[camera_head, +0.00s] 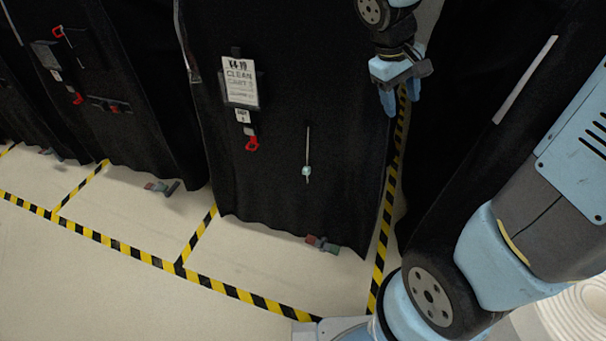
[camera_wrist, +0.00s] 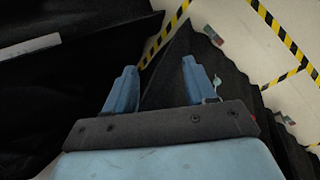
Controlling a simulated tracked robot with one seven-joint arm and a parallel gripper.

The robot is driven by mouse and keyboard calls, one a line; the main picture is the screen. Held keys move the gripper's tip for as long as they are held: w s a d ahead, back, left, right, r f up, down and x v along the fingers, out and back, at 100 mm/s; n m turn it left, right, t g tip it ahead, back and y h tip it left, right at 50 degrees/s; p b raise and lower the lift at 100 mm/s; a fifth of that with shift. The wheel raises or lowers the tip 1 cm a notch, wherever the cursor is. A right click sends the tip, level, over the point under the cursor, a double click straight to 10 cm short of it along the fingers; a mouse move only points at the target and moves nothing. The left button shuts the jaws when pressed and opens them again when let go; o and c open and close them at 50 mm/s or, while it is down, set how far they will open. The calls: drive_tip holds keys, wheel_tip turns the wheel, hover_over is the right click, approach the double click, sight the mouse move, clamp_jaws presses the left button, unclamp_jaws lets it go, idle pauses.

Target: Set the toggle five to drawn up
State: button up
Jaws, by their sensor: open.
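A pale toggle (camera_head: 306,171) sits on a thin, light, upright cord or strip on the front of the black covered cart (camera_head: 275,60). The toggle is near the lower part of that line, with most of the line showing above it. My gripper (camera_head: 400,98) is open and empty, above and to the right of the toggle, near the cart's right edge and apart from it. In the wrist view, my gripper's fingers (camera_wrist: 160,70) are spread with nothing between them. A small pale piece just right of the right finger may be the toggle; I cannot tell.
A white sign (camera_head: 240,83), a small tag and a red clip (camera_head: 252,144) hang left of the toggle. A red and green pedal (camera_head: 322,244) shows at the cart's hem. More covered carts stand left. Yellow-black tape (camera_head: 230,290) marks the clear floor.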

sight(305, 173)
drive_tip(key=w+a+f+n+t+h, duration=0.2)
drive_tip(key=w+a+f+n+h, duration=0.3)
drive_tip(key=f, duration=0.6)
drive_tip(key=w+a+f+n+t+h, duration=0.25)
drive_tip(key=w+a+f+n, duration=0.4)
drive_tip(key=f, duration=0.55)
drive_tip(key=s+a+f+n+t+y, duration=0.1)
drive_tip(key=a+f+n+t+y, duration=0.1)
drive_tip(key=a+f+n+t, duration=0.45)
drive_tip(key=s+a+f+n+t+y, duration=0.15)
drive_tip(key=f+n, duration=0.25)
drive_tip(key=f, duration=0.5)
drive_tip(key=a+f+n+t+y, duration=0.2)
drive_tip(key=a+f+n+t, duration=0.25)
drive_tip(key=f, duration=0.35)
drive_tip(key=shift+n+g, duration=0.25)
drive_tip(key=shift+g, duration=0.15)
drive_tip(key=x, duration=1.3)
drive_tip(key=shift+w+d, duration=0.25)
drive_tip(key=shift+w, duration=0.05)
drive_tip(key=shift+c, duration=0.3)
clamp_jaws()
drive_tip(key=shift+a, duration=0.1)
